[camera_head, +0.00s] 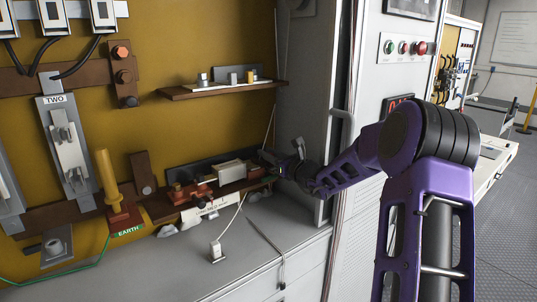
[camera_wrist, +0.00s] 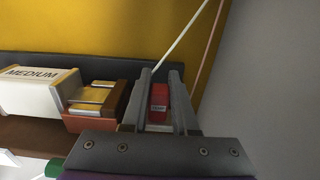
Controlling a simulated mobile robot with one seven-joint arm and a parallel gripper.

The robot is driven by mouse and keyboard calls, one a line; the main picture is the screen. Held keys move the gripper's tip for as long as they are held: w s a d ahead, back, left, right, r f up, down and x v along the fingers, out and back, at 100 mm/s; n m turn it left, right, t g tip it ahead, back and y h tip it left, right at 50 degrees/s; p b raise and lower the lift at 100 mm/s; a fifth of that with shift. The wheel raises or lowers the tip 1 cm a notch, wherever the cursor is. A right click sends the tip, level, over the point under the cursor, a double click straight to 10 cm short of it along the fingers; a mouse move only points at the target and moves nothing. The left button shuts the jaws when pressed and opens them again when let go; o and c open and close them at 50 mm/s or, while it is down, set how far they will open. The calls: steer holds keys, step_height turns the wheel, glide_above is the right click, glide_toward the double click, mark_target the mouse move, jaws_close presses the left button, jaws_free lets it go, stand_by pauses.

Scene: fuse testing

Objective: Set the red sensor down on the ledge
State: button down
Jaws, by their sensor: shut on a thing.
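The red sensor (camera_wrist: 159,101) is a small red block with a pale label. In the wrist view it sits between the two grey fingers of my gripper (camera_wrist: 161,90), which is shut on it. In the head view my gripper (camera_head: 274,161) is at the right end of the lower brown ledge (camera_head: 158,211); the sensor cannot be made out there. The ledge also shows in the wrist view (camera_wrist: 30,135), left of my fingers. I cannot tell whether the sensor touches the ledge.
A white block marked MEDIUM (camera_wrist: 38,90) with a brown end piece (camera_wrist: 105,115) stands just left of my fingers. An upper shelf (camera_head: 185,94) holds small parts. A grey cabinet side (camera_head: 305,90) is close on the right. A grey counter (camera_head: 180,268) lies below with cords hanging over it.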

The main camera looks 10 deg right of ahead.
steer(key=c, duration=0.6)
jaws_free()
step_height(320, 180, up, 10)
steer(key=shift+p, duration=0.85)
